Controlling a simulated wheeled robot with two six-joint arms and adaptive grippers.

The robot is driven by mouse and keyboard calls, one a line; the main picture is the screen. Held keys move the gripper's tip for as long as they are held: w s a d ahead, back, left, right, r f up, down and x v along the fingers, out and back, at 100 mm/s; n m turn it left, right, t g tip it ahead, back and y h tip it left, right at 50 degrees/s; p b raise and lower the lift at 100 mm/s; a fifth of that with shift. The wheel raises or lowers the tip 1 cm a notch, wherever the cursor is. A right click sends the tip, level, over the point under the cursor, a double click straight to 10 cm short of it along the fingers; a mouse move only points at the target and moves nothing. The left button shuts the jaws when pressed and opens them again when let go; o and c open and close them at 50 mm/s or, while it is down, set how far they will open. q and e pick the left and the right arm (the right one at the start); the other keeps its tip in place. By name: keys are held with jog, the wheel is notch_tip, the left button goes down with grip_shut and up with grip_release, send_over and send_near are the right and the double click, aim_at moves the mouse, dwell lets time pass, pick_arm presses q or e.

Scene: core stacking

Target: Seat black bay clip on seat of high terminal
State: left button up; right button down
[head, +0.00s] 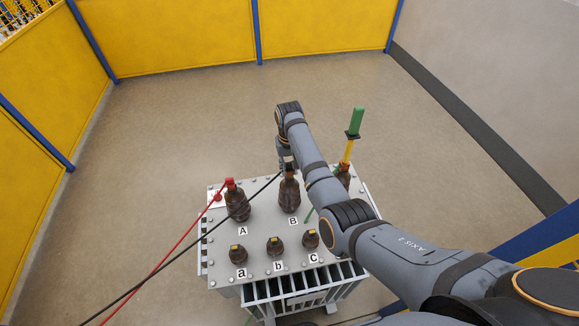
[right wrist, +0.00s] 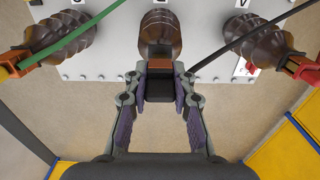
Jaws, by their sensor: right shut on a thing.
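My right gripper (head: 285,160) is over the middle high terminal B (head: 289,193), partly hidden by my own arm. In the right wrist view, its fingers (right wrist: 160,90) are shut on the black bay clip (right wrist: 159,88). The clip's copper-coloured part (right wrist: 159,62) faces the top of the brown ribbed terminal B (right wrist: 160,30) and overlaps it in the picture. I cannot tell whether they touch. A black cable (right wrist: 240,40) runs from the clip; it also shows in the head view (head: 190,243). My left gripper is not in view.
A red clip (head: 230,184) is on high terminal A (head: 237,206). A yellow-and-green tool (head: 354,125) stands at high terminal C (head: 343,178), with a green cable (right wrist: 75,35). Small terminals a, b and c line the front of the grey lid (head: 258,220). Open floor surrounds the transformer.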

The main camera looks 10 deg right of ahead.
aim_at(289, 163)
jog(key=shift+f+b, duration=0.5)
jog(key=shift+f, duration=0.8)
jog(key=c, duration=1)
grip_release()
jog(key=shift+c, duration=0.2)
jog(key=shift+r, duration=0.15)
notch_tip(289, 163, up, 12)
jog(key=shift+f, duration=0.15)
